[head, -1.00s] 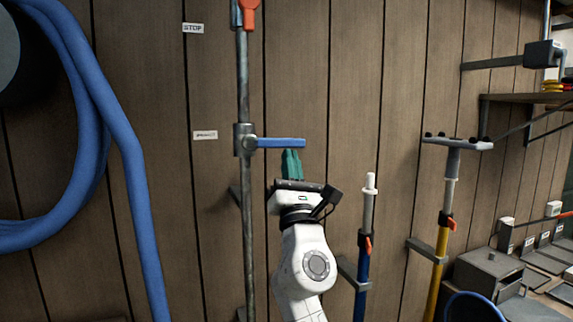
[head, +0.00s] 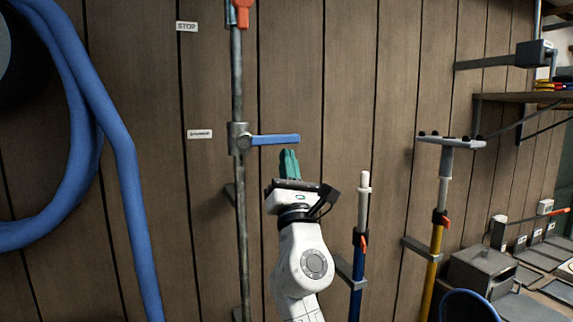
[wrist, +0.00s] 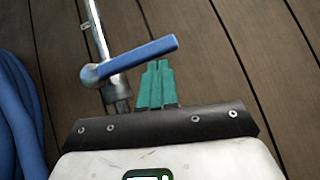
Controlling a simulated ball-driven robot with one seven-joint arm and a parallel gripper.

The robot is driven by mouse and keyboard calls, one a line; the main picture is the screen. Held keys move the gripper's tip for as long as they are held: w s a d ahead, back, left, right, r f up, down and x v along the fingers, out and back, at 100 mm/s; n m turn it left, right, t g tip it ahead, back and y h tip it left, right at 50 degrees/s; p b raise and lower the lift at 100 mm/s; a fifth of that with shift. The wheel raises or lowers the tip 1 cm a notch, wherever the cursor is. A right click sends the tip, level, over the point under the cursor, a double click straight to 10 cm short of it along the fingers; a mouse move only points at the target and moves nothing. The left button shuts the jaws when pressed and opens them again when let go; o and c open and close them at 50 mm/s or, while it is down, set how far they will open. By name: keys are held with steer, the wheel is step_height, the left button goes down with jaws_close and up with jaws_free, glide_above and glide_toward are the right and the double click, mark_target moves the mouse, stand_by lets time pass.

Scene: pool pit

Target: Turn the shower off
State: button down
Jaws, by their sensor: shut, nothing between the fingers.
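The shower valve has a blue lever handle (head: 274,140) that points to the right, roughly level, from a metal valve body (head: 239,138) on a vertical pipe. A small label beside it (head: 199,134) seems to read SHOWER. My gripper (head: 289,155) has teal fingers that are shut and empty. The fingertips point up, just below the outer part of the lever in the head view. In the wrist view the blue lever (wrist: 140,58) slants up to the right, close to the teal fingertips (wrist: 157,66). I cannot tell whether they touch.
Higher on the pipe is an orange-red handle (head: 242,12) beside a STOP label (head: 187,26). A thick blue hose (head: 120,150) hangs at the left. Poles with blue (head: 357,285) and yellow (head: 432,275) lower parts stand to the right. The plank wall is close behind.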

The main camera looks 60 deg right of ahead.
steer(key=d+f+b+v, duration=0.2)
steer(key=b+v, duration=0.4)
steer(key=v, duration=0.6)
steer(key=shift+w, duration=0.15)
steer(key=s+a+f+m+g+y, duration=0.15)
steer(key=f+m+g+y, duration=0.3)
steer(key=f+m, duration=0.8)
steer(key=s+f+m+g+y, duration=0.2)
steer(key=f+m+g+y, duration=0.3)
steer(key=f, duration=1.5)
steer(key=s+a+f+m+g+y, duration=0.3)
steer(key=s+a+f+g+y, duration=0.1)
steer(key=s+a+f, duration=0.3)
steer(key=s+a+f+m+g+y, duration=0.3)
steer(key=s+a+f+y, duration=0.3)
steer(key=a+f, duration=0.5)
step_height(320, 180, down, 3)
steer(key=s, duration=0.2)
steer(key=shift+s+r+g, duration=0.25)
steer(key=shift+g, duration=0.1)
